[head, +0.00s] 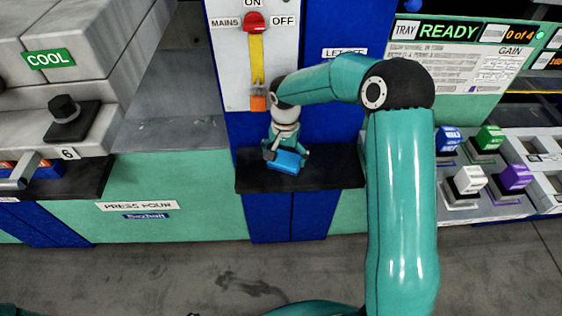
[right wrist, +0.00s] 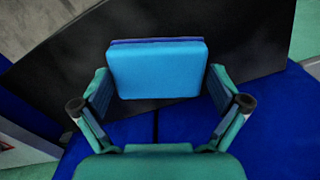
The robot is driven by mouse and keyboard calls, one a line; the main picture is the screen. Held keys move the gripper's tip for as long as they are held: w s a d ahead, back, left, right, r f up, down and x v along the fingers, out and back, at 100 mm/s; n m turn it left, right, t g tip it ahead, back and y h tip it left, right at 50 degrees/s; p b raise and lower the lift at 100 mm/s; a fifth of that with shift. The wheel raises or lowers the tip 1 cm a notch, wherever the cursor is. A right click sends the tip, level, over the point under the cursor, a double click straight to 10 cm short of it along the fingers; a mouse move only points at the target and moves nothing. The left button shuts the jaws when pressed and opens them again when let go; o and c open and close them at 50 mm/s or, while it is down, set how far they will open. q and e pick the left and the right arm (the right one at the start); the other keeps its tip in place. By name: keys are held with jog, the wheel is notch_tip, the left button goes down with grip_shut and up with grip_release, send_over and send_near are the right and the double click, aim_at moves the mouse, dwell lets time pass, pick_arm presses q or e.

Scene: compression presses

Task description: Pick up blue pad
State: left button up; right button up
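The blue pad (head: 286,160) lies on a black shelf (head: 330,178) in the middle of the head view. In the right wrist view the pad (right wrist: 156,70) is a light blue block with a darker blue far edge, lying in front of the gripper. My right gripper (head: 284,150) is over the pad, pointing down. Its fingers (right wrist: 160,84) are spread wide, one at each side of the pad's near part. Whether they touch its sides I cannot tell. My left gripper is not in view.
A mains panel with a red knob (head: 254,22) and a yellow strip stands behind the shelf. Several coloured blocks, one white (head: 470,179), sit on holders at right. Grey floor lies in front.

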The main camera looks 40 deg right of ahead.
jog(key=c, duration=0.4)
jog(key=shift+o, duration=0.2)
jog(key=shift+r, duration=0.15)
